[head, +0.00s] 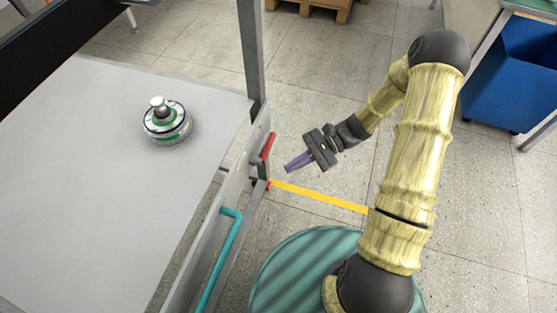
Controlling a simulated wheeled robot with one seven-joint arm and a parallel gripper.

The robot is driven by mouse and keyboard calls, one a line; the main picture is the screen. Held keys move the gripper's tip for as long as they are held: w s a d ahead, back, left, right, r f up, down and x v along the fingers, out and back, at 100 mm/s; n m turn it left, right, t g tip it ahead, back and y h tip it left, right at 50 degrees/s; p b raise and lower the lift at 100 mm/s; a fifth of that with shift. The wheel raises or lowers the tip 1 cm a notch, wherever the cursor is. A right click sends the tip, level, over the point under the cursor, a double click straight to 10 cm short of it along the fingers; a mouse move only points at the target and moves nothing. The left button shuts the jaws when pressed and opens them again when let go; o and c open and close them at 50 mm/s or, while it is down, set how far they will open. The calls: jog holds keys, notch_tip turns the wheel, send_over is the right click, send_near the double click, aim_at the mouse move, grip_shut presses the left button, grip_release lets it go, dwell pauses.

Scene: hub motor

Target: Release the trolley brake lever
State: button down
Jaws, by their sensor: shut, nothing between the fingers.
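The trolley (80,190) fills the left side of the head view, with a flat grey top and a grey side rail. A red lever (267,147), which looks like the brake lever, sits on the side of the trolley near its corner post. A smaller red part (268,185) shows just below it. My gripper (287,168) is to the right of the red lever, its purple fingers pointing left toward the trolley. It is shut and empty, and a small gap shows between the fingertips and the lever.
A hub motor (167,122) stands on the trolley top. A teal handle (222,255) runs along the trolley's near side. A yellow floor line (320,196) lies below my gripper. A blue bin (515,75) stands at the right and a wooden pallet (322,8) at the back. The floor between is clear.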

jog(key=w+d+f+m+t+y+b, duration=0.1)
jog(key=w+f+m+t+y+b, duration=0.2)
jog(key=f, duration=0.4)
jog(key=w+d+f+m+t+y+b, duration=0.2)
jog(key=w+f+m+t+y+b, duration=0.1)
jog(key=w+f+m+t+b, duration=0.1)
jog(key=w+d+f+m+t+y+b, duration=0.1)
jog(key=w+f+m+t+y+b, duration=0.2)
jog(key=f+t+b, duration=0.4)
notch_tip(320, 180, down, 4)
jog(key=shift+w+d+m+y+b, duration=0.15)
jog(key=shift+w+m+y+b, duration=0.3)
jog(key=shift+m+b, duration=0.55)
jog(key=d+r+b+x, duration=0.1)
jog(key=b+x, duration=0.3)
jog(key=x, duration=0.8)
jog(key=shift+s+r+b, duration=0.2)
jog(key=shift+r+b, duration=0.2)
jog(key=shift+r, duration=0.55)
jog(key=shift+a+r, duration=0.1)
jog(key=shift+r, duration=0.1)
jog(key=shift+w+n+p, duration=0.1)
jog(key=shift+n+p, duration=0.25)
jog(key=shift+n, duration=0.05)
